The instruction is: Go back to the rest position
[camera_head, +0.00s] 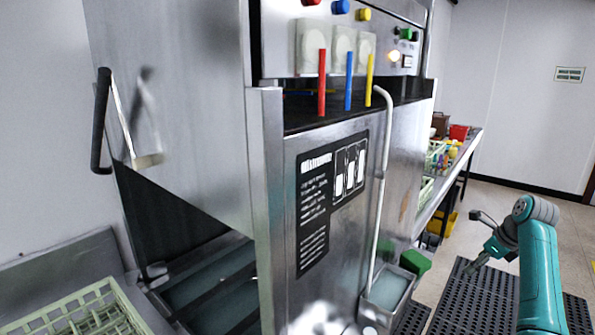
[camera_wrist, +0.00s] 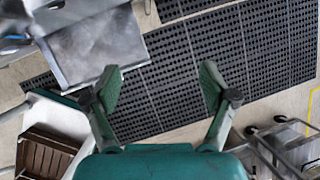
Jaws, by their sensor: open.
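My gripper (camera_wrist: 158,92) is open and empty in the wrist view, its two green-padded fingers spread apart above the floor. In the head view my teal arm stands at the lower right, with my gripper (camera_head: 468,270) at its end pointing left and down. Nothing is between the fingers. The gripper is apart from the steel dishwashing machine (camera_head: 205,150), which fills the left and middle of the head view.
A pale green dish rack (camera_head: 75,320) sits at lower left by the machine. A side table (camera_head: 437,190) with several items stands behind. Black perforated mats (camera_head: 470,305) cover the floor, which also show in the wrist view (camera_wrist: 262,50). A brown slatted crate (camera_wrist: 42,155) is at lower left there.

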